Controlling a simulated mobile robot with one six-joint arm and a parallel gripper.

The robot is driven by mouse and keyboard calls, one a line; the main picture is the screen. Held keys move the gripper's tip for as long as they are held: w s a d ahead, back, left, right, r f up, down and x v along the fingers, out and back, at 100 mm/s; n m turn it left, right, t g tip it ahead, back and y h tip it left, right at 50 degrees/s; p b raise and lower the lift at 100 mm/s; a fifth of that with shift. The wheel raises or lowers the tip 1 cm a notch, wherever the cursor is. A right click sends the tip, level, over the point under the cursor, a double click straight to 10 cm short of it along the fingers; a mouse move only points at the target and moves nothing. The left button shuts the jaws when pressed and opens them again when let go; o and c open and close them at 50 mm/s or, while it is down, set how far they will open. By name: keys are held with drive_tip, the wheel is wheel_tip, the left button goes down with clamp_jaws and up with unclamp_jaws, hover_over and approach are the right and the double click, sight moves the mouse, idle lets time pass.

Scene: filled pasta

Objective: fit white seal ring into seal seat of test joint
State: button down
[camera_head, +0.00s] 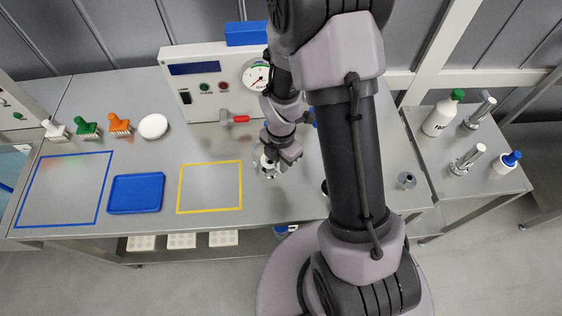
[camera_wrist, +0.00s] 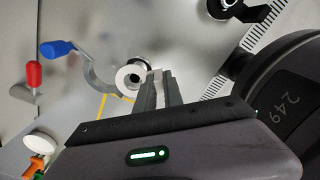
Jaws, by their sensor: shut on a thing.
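The white seal ring (camera_wrist: 123,78) shows at the fingertips in the wrist view, with a dark round opening in its middle. My gripper (camera_wrist: 154,76) is shut on it at its right side. In the head view my gripper (camera_head: 272,158) is over the bench in front of the test panel, right of the yellow outline. A round metal part, apparently the test joint, shows just behind the ring in the wrist view, partly hidden by it. I cannot tell whether the ring touches it. A curved metal arm with a blue handle (camera_wrist: 58,48) reaches close to it.
The test panel (camera_head: 205,62) with its gauge (camera_head: 256,76) stands behind, with a red-handled lever (camera_head: 240,118) at its front. My arm hides the bench's right part. The area inside the yellow outline (camera_head: 209,211) is clear.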

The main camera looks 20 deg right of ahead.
drive_tip(key=shift+f+b, duration=1.3)
drive_tip(key=shift+f, duration=0.25)
idle(0.8)
drive_tip(key=c, duration=1.1)
unclamp_jaws()
drive_tip(key=shift+c, duration=0.2)
drive_tip(key=shift+w, duration=0.1)
drive_tip(key=shift+r+p, duration=0.55)
drive_tip(key=shift+r, duration=0.1)
wheel_tip(320, 180, up, 6)
drive_tip(key=p, duration=0.5)
drive_tip(key=shift+f, duration=0.15)
